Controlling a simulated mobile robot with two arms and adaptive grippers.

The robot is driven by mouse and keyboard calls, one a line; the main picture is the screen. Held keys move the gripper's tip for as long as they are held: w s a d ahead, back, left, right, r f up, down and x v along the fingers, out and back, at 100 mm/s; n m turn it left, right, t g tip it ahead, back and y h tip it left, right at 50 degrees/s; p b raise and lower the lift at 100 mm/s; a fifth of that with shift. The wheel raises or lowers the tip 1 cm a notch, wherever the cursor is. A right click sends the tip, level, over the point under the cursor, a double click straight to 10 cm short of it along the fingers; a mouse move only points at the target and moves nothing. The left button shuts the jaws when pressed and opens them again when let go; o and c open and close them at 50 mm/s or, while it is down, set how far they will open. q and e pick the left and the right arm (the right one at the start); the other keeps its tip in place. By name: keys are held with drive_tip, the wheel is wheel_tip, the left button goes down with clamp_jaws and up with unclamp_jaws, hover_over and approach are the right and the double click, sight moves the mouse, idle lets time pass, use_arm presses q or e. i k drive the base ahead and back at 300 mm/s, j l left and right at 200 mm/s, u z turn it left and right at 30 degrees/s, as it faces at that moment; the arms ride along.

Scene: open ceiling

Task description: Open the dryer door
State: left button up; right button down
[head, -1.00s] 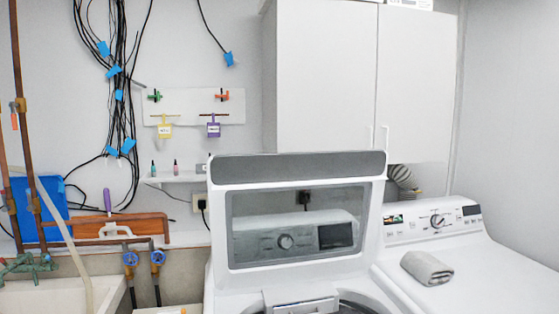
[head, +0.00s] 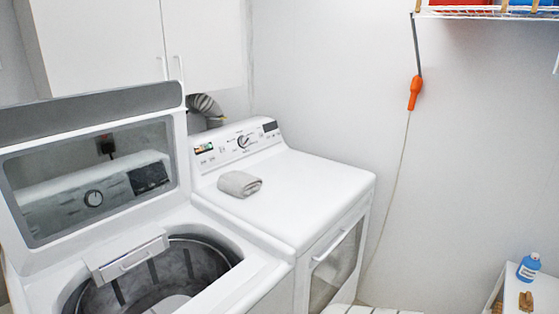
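The white dryer (head: 310,190) stands right of the middle in the head view, against the back wall. Its front door (head: 337,262) faces the lower right and looks shut. The door has a dark window and a light handle bar (head: 333,241) near its top edge. The lower part of the door is cut off by the picture's edge. Neither of my grippers is in view.
A washer (head: 60,262) with its lid (head: 90,98) raised stands left of the dryer. A folded grey towel (head: 239,184) lies on the dryer top. A small white stand (head: 517,290) with a blue bottle (head: 529,267) is at the lower right. A striped white thing (head: 365,309) lies at the bottom edge.

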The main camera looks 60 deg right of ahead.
sight(327, 282)
drive_tip(key=z, duration=0.5)
drive_tip(key=l+z, duration=0.1)
drive_tip(key=z, duration=1.85)
drive_tip(key=i+l, duration=0.05)
drive_tip(key=i, duration=0.05)
